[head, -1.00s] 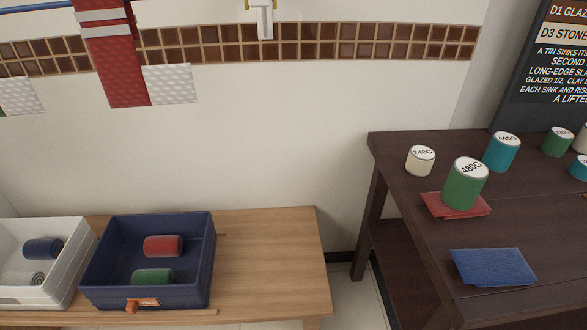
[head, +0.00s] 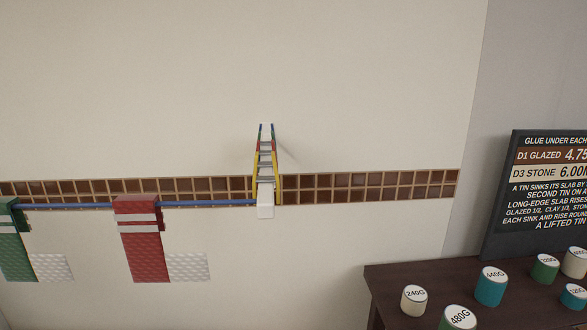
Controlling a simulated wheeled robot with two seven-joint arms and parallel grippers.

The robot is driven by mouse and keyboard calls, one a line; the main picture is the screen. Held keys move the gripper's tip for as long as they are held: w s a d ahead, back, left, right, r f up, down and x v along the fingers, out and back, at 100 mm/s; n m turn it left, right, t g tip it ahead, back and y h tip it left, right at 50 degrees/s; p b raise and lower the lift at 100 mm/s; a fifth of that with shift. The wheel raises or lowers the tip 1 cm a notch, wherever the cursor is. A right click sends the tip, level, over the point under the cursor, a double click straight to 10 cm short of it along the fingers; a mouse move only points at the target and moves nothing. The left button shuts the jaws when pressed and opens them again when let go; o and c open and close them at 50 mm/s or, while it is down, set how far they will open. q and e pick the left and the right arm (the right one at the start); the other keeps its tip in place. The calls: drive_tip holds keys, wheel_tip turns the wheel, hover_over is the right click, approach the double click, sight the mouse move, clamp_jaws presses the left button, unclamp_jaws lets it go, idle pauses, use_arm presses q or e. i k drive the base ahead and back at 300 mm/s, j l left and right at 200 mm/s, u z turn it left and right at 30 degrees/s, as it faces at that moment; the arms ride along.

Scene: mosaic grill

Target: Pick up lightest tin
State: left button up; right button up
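Several tins stand on the dark table (head: 385,277) at lower right. A cream tin (head: 414,301) is marked 240G, the lowest weight I can read clearly. A green tin (head: 459,319) marked 480G is cut by the bottom edge. A teal tin (head: 491,288) seems marked 440G. Farther right are another green tin (head: 545,270), a cream tin (head: 576,264) and a smaller teal tin (head: 573,299); their labels are too small to read surely. Neither of my grippers is in view.
A dark sign (head: 545,185) with weights and rules stands behind the tins, cut by the right edge. Red (head: 143,250) and green (head: 15,250) strips hang from a blue rail (head: 205,203).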

sight(415, 298)
drive_tip(key=l+z, duration=0.2)
drive_tip(key=z, duration=0.25)
drive_tip(key=l+z, duration=0.25)
drive_tip(key=z, duration=0.15)
drive_tip(key=k, duration=0.05)
